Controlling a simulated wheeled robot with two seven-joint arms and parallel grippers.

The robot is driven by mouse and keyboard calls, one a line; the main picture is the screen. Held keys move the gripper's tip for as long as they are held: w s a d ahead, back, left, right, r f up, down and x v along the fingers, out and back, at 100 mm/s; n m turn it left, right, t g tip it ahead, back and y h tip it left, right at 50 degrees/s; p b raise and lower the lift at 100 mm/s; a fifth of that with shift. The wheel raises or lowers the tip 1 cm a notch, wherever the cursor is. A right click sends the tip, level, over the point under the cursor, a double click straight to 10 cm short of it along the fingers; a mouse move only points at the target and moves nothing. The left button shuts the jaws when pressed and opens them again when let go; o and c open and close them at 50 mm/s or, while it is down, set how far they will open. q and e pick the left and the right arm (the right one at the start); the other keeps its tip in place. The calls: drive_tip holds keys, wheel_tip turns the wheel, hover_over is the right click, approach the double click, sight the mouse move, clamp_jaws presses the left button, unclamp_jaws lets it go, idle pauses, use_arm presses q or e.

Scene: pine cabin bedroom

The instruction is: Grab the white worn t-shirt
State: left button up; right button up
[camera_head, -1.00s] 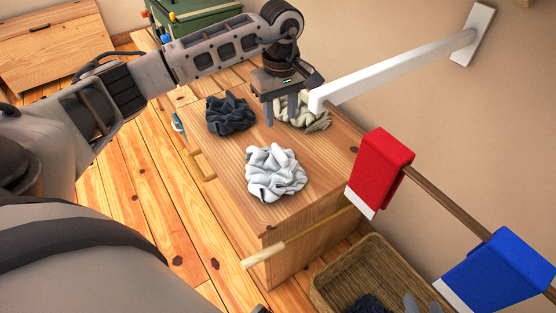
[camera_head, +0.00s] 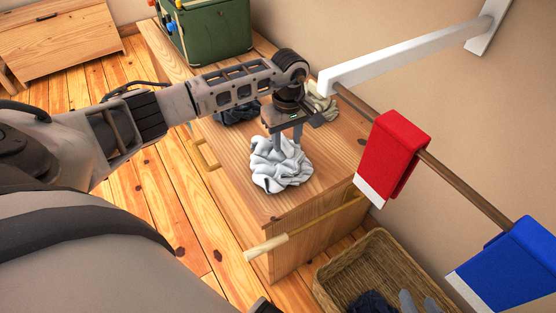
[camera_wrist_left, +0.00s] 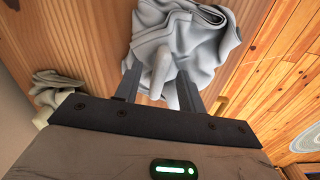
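The white t-shirt (camera_head: 280,170) lies crumpled on top of the wooden dresser near its front end. My left gripper (camera_head: 287,142) is right over it, pointing down, with its fingers apart at the shirt's upper part. In the left wrist view the shirt (camera_wrist_left: 205,45) shows between and beyond the open fingers (camera_wrist_left: 160,88), with a fold rising between them. I cannot tell whether the fingers touch the cloth.
A dark garment (camera_head: 238,112) and a beige garment (camera_head: 322,103) lie further back on the dresser (camera_head: 235,160). A rail carries red (camera_head: 395,150) and blue (camera_head: 515,265) cloths at right. The wicker basket (camera_head: 375,255) holds dark cloth. A green box (camera_head: 208,30) stands behind.

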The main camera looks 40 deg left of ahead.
use_arm(q)
clamp_jaws()
drive_tip(key=shift+r, duration=0.1)
